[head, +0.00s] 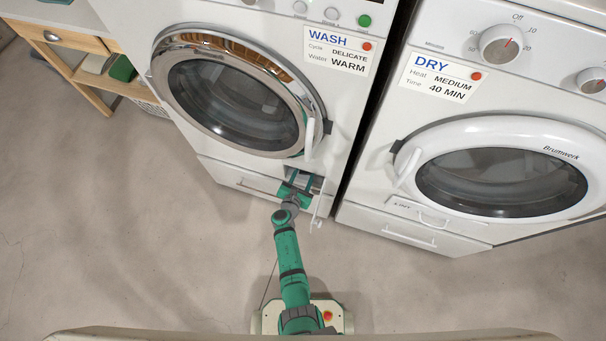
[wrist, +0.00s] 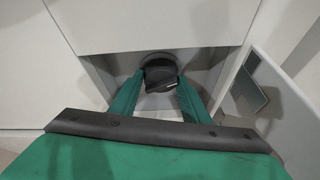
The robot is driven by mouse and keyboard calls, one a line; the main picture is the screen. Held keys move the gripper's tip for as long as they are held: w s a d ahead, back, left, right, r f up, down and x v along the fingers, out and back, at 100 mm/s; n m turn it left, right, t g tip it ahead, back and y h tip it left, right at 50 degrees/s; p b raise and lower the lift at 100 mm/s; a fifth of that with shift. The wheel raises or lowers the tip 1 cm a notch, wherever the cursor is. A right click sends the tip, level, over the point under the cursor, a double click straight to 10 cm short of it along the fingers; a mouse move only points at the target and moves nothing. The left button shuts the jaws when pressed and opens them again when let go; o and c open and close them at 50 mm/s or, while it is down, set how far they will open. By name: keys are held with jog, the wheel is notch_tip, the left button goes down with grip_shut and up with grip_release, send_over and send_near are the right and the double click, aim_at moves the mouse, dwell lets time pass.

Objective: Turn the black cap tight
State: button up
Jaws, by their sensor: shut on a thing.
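The black cap (wrist: 160,74) sits inside a small recess low on the washer front. It is round with a raised grip bar across its face. My gripper (wrist: 158,88) reaches into the recess, with one green finger on each side of the cap, shut on it. In the head view my gripper (head: 296,188) is at the recess at the lower right of the washer (head: 210,150), and the cap is hidden there. I cannot tell from these frames how tight the cap is.
The recess's small flap (wrist: 262,95) stands open on the right, close to my gripper; it also shows in the head view (head: 320,208). The dryer (head: 440,220) stands to the right. A wooden shelf unit (head: 85,70) is at the upper left. The floor on the left is clear.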

jog(key=shift+d+m+t+y, duration=0.15)
jog(key=shift+m+t+y, duration=0.15)
jog(key=shift+m+y, duration=0.55)
jog(key=o, duration=1)
jog(key=shift+s, duration=0.1)
jog(key=shift+o, duration=0.2)
jog(key=shift+h, duration=0.25)
